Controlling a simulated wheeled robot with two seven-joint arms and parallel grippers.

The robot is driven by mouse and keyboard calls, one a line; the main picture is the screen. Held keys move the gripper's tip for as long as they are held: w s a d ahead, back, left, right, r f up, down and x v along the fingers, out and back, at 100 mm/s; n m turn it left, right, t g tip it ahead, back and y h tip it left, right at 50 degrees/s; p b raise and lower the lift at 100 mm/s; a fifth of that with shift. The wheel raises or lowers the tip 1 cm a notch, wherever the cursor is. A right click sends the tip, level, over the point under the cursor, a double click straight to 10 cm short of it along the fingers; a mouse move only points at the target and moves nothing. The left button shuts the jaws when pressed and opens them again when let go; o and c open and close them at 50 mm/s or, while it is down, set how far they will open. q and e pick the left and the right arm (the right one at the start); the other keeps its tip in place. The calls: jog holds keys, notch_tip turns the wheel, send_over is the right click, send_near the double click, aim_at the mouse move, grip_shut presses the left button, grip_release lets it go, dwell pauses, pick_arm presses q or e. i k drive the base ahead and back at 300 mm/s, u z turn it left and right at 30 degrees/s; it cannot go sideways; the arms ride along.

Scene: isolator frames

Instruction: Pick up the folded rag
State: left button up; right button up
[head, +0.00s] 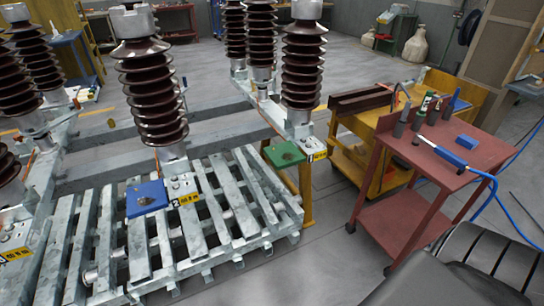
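I cannot tell for sure which thing is the folded rag. A flat blue square piece (146,199) lies at the left on the metal frame, with a small brownish patch on top. A green square piece (270,151) with a dark lump on it sits on a yellow stand right of the grey slatted pallet. A small blue block (467,142) lies on the red cart's top at the right and could also be folded cloth. Neither gripper shows in the head view.
The red cart (400,150) holds several bottles and a blue-handled tool (442,152). A yellow cart (350,165) stands behind it. Tall brown ribbed insulators (150,90) rise over the slatted pallet (208,245). Blue hose hangs at the right. Floor between pallet and red cart is clear.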

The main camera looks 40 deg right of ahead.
aim_at(464, 141)
jog(key=z, duration=2.55)
